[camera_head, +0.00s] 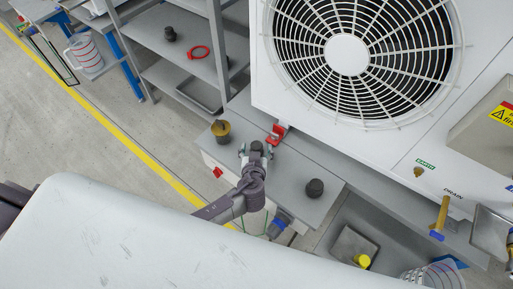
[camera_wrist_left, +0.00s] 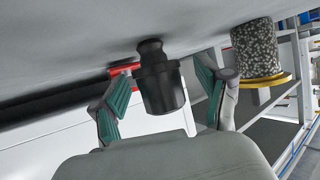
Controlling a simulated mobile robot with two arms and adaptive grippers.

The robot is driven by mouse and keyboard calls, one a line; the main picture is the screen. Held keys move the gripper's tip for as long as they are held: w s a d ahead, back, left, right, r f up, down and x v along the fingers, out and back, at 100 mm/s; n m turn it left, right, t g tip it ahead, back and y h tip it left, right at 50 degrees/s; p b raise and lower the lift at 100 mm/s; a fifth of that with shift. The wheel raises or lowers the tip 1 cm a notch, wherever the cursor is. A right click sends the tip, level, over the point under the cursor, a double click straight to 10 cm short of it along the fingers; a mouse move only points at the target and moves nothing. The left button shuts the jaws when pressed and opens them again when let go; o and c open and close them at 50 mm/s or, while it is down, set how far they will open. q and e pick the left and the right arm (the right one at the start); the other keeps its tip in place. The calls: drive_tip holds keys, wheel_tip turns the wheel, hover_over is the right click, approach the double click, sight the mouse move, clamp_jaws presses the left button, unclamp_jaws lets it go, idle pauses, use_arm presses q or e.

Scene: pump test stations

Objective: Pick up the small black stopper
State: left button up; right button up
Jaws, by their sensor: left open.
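A small black stopper (camera_wrist_left: 162,88) with a narrower neck stands between the two teal-padded fingers of my left gripper (camera_wrist_left: 165,95) in the left wrist view. The fingers are open, with a gap visible on both sides of the stopper. In the head view, my left gripper (camera_head: 256,153) is over the grey bench top, with the dark top of the stopper (camera_head: 257,146) showing between its fingers. The lower part of the stopper is hidden there by the gripper. My right gripper is not in view.
A dark speckled part with a yellow rim (camera_head: 221,130) stands left of the gripper. A red fitting (camera_head: 277,134) is close behind to the right. Another dark round part (camera_head: 315,187) stands on the bench (camera_head: 290,172) to the right. A large fan unit (camera_head: 395,140) rises behind.

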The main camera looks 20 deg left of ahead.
use_arm(q)
drive_tip(key=shift+w, duration=0.1)
drive_tip(key=c, duration=1)
drive_tip(key=shift+c, duration=0.3)
